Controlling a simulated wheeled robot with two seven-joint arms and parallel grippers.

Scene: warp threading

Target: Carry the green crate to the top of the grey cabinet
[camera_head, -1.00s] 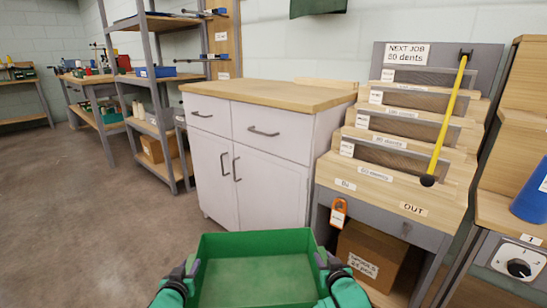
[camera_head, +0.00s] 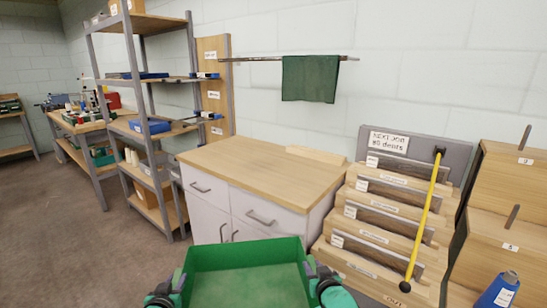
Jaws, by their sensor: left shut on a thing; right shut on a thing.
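The green crate (camera_head: 243,254) is at the bottom middle of the head view, empty as far as I see inside. My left gripper (camera_head: 178,284) is shut on its left side and my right gripper (camera_head: 312,272) is shut on its right side. The crate is held level in front of the pale grey cabinet and covers part of its front. The cabinet's wooden top (camera_head: 262,172) is bare except for a low wooden strip (camera_head: 317,156) at its back edge. Two drawer handles show on the cabinet front.
A stepped wooden rack (camera_head: 372,229) with a yellow stick (camera_head: 424,220) stands close to the cabinet's right. A grey shelf unit (camera_head: 139,87) stands to its left. A green cloth (camera_head: 309,79) hangs from a wall rail above.

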